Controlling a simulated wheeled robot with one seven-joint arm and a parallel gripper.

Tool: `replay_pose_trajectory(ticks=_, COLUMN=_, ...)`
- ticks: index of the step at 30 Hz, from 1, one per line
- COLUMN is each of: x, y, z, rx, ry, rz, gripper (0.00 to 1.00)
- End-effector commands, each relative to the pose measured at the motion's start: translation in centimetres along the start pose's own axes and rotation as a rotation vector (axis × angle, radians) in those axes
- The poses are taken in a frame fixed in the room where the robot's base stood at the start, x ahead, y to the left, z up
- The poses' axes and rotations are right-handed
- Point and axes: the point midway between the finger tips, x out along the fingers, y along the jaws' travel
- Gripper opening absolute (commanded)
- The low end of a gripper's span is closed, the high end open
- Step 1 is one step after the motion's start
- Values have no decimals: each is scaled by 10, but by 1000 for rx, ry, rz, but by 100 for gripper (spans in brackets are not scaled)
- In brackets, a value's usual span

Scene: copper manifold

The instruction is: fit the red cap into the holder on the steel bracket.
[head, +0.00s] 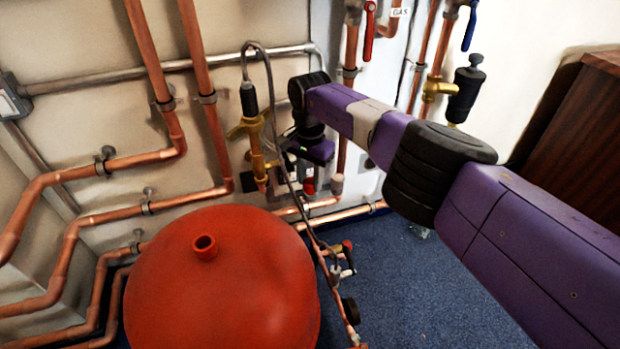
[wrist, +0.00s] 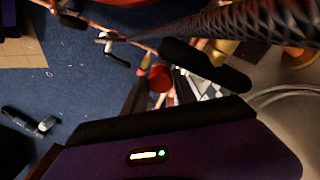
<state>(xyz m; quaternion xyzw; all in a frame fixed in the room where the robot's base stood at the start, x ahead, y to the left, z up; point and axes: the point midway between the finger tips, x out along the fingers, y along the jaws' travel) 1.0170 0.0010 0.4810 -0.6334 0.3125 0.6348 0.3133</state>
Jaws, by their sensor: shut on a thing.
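The red cap (wrist: 160,77) shows in the wrist view at the ends of my gripper's dark fingers (wrist: 158,90); the gripper is shut on it. In the head view the cap (head: 309,187) is a small red spot just below my gripper (head: 307,176), close to the copper pipes on the wall. The fingers are mostly hidden there behind the purple gripper body. Pale grey metal pieces lie right of the cap in the wrist view, but I cannot tell whether they are the steel bracket. The holder cannot be made out.
A big red tank (head: 222,290) stands in front. A brass valve (head: 254,150) and a braided hose (head: 270,95) are left of my gripper. Copper pipes (head: 215,130) line the wall. A red-handled fitting (head: 346,247) stands lower down. Blue carpet (head: 400,290) is open at right.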

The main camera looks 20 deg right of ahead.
Motion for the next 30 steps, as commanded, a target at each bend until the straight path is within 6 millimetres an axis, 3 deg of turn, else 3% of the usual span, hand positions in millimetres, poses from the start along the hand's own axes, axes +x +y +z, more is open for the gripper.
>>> replay_pose_trajectory(ticks=16, x=10, y=0, z=0, rx=0, ry=1, rz=0, gripper=0)
replay_pose_trajectory(ticks=17, x=9, y=0, z=0, rx=0, ry=1, rz=0, gripper=37)
replay_pose_trajectory(ticks=20, x=10, y=0, z=0, rx=0, ry=1, rz=0, gripper=57)
replay_pose_trajectory(ticks=30, x=8, y=0, z=0, rx=1, ry=0, rz=1, gripper=59)
